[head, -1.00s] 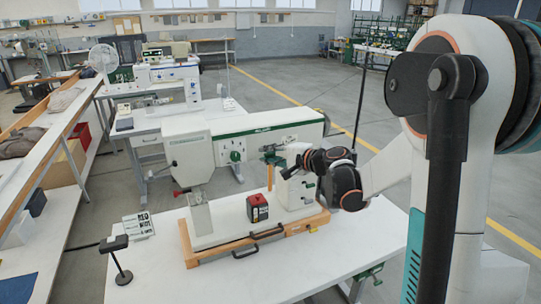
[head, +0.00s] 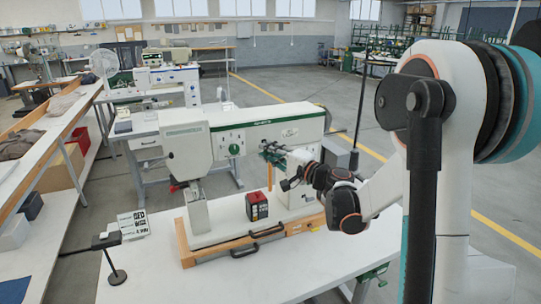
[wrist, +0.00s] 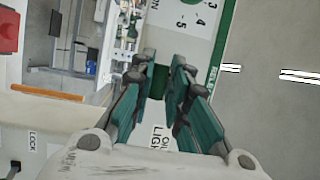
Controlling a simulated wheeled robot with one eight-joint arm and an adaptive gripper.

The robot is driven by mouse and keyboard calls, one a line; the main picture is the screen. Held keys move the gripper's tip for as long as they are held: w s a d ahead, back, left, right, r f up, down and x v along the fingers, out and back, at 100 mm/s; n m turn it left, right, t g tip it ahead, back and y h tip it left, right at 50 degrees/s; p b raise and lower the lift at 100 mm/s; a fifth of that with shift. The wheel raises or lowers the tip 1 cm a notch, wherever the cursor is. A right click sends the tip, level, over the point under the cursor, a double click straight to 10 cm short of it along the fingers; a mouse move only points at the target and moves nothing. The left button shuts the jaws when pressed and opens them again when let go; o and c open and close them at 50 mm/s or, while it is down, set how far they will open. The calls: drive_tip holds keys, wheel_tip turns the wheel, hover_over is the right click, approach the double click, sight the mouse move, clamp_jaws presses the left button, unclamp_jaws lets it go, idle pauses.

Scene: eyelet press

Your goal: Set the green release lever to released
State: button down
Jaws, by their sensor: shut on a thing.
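The eyelet press (head: 200,150) is a white machine with a green stripe on a table in the head view. My gripper (head: 271,153) is at the side of its upper housing, with its green fingers pointing left. In the wrist view, my gripper's two green fingers (wrist: 161,64) stand close together, with a dark green part, seemingly the green release lever (wrist: 158,82), between them. Most of this part is hidden by the fingers, so its setting cannot be told.
A green dial (head: 235,150) is on the press's front. A red and black box (head: 257,207) stands on the press's base, inside a wooden-edged frame (head: 205,254). A small black stand (head: 117,276) is at the table's left. The table front is clear.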

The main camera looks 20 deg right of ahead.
drive_tip(key=shift+f, duration=0.15)
drive_tip(key=c, duration=1.7)
unclamp_jaws()
drive_tip(key=shift+o, duration=0.5)
drive_tip(key=shift+w+f, duration=0.1)
drive_tip(key=shift+w, duration=0.05)
drive_tip(key=v, duration=1.2)
drive_tip(key=shift+a, duration=0.1)
